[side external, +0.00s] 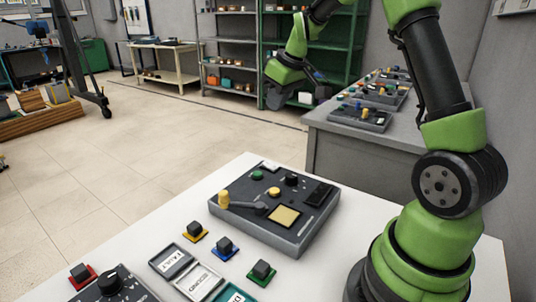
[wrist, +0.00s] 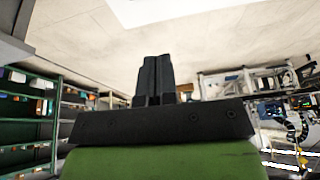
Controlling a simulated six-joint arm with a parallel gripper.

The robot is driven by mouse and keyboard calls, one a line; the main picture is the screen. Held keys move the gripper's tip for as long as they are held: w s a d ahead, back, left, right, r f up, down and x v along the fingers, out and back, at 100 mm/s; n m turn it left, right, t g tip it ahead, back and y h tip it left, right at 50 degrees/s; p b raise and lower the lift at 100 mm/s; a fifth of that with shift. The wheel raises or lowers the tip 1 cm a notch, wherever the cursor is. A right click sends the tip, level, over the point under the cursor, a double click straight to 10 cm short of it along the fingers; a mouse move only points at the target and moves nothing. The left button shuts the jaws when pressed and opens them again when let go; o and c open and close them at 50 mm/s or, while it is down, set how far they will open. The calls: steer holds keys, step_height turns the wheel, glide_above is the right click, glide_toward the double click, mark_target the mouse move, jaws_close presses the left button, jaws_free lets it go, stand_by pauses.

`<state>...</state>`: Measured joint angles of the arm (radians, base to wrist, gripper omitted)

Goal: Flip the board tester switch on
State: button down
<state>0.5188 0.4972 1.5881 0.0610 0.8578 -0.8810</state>
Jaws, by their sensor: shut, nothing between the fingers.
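The board tester (side external: 300,236) is a grey box with a dark top on the white table. A lever with a yellow knob (side external: 223,199) lies across its left side, pivoting at a dark hub (side external: 261,208). Its top also has a green button, a yellow button, a black knob, a dark window and a yellow square. I cannot tell which control is the switch, or its state. My gripper is high above and behind the tester in the side view, well apart from it. In the wrist view my gripper (wrist: 154,62) has its dark fingers together, empty; the tester is not identifiable there.
Black cubes on red, yellow, blue and green bases (side external: 262,271) stand in front of the tester, beside labelled trays (side external: 198,281). A black-knobbed device (side external: 112,286) is at lower left. A grey bench (side external: 345,147) with more panels stands behind. Shelves line the back wall.

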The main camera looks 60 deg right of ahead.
mark_target(265, 162)
steer(key=shift+n, duration=0.3)
steer(key=d+f, duration=0.4)
steer(key=shift+w, duration=0.4)
steer(key=x, duration=0.9)
steer(key=s+x, duration=0.1)
steer(key=x, duration=0.4)
steer(key=shift+f, duration=0.2)
steer(key=shift+w+a+f, duration=0.1)
steer(key=shift+w+f, duration=0.05)
steer(key=shift+f, duration=0.25)
steer(key=shift+r, duration=0.1)
steer(key=shift+s+r, duration=0.15)
steer(key=shift+s, duration=0.7)
